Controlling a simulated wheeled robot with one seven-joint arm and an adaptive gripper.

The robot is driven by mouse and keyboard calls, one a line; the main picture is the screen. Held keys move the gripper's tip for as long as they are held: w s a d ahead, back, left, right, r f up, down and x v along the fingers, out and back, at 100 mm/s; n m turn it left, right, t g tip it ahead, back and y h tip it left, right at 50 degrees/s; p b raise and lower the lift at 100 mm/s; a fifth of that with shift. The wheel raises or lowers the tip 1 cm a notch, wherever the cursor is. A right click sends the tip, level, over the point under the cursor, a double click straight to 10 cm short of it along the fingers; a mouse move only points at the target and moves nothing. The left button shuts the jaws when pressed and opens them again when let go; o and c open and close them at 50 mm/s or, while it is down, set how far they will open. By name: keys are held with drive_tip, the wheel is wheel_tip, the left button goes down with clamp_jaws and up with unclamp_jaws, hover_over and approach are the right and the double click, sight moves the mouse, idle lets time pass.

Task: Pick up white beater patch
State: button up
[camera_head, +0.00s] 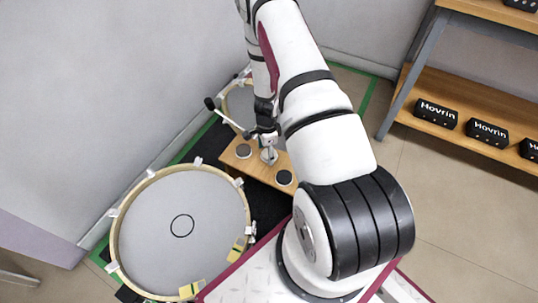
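A wooden board (237,163) lies beside the large drum, with several round patches on it. A pale, whitish disc (269,157) sits in the middle of the board, directly below my gripper, and is probably the white beater patch. My gripper (268,149) points down at the whitish disc. Its fingers are small and partly merge with the disc, so I cannot tell whether they touch it or are open or shut.
A large drum (165,250) with a grey head stands at lower left. A smaller drum (238,105) is behind the board, partly hidden by my arm. A wooden shelf (480,118) with black boxes stands at right.

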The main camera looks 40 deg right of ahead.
drive_tip(key=c, duration=0.6)
drive_tip(key=shift+r, duration=0.1)
drive_tip(key=shift+c, duration=0.2)
